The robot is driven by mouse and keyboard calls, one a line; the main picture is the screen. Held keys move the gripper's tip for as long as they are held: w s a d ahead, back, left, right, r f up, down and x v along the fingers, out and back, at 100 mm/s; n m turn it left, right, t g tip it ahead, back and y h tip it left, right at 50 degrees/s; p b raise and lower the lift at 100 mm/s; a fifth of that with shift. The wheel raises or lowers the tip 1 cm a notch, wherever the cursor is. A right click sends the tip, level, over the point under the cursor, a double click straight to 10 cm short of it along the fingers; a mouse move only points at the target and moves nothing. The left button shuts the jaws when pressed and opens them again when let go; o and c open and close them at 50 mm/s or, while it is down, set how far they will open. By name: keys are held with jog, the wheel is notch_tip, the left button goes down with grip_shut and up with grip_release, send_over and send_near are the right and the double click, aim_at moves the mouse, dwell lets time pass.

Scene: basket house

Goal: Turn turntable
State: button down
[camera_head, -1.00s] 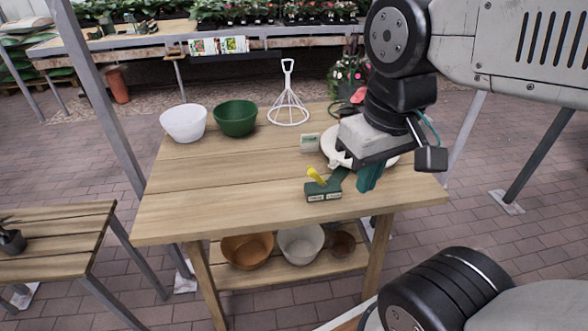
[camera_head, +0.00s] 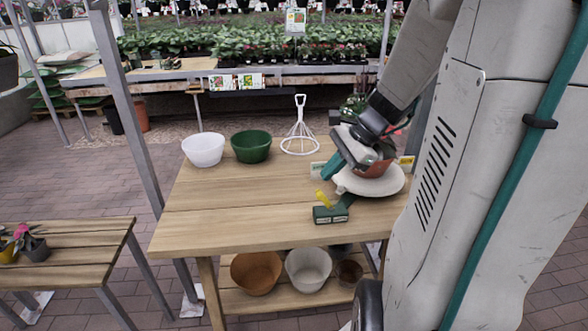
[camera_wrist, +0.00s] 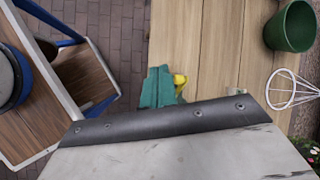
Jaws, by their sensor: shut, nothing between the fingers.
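The turntable (camera_head: 388,188) is a white round disc at the right of the wooden table, with a small tab at its front left. A terracotta pot (camera_head: 374,170) stands on it, partly hidden behind my wrist. My gripper (camera_head: 328,172) has teal fingers, shut and empty. In the head view they point down and left by the turntable's left edge; I cannot tell if they touch it.
A dark green tool (camera_head: 330,214) with a yellow part lies in front of the turntable. A white bowl (camera_head: 203,149), a green bowl (camera_head: 251,146) and a white wire cone (camera_head: 300,135) stand along the back. The table's left front is clear.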

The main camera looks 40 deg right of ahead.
jog(key=s+d+f+m+t+h, duration=0.1)
jog(key=s+d+f+m, duration=0.2)
jog(key=d, duration=0.4)
jog(key=d+f+m+t+h, duration=0.1)
jog(key=d+f+m+t, duration=0.15)
jog(key=d+m, duration=0.3)
jog(key=s+d+f+m+t, duration=0.1)
jog(key=s+d+f+m, duration=0.2)
jog(key=d, duration=0.4)
jog(key=m, duration=0.1)
send_near(342, 191)
notch_tip(342, 191, down, 3)
jog(key=shift+w+a+f+g, duration=0.15)
jog(key=shift+w+f+g, duration=0.05)
jog(key=shift+f+g, duration=0.05)
jog(key=shift+w+a+r, duration=0.1)
jog(key=shift+w+a, duration=0.05)
jog(key=shift+w, duration=0.45)
jog(key=shift+w+a, duration=0.15)
jog(key=shift+w, duration=0.45)
jog(key=shift+w+a, duration=0.1)
jog(key=shift+w, duration=0.45)
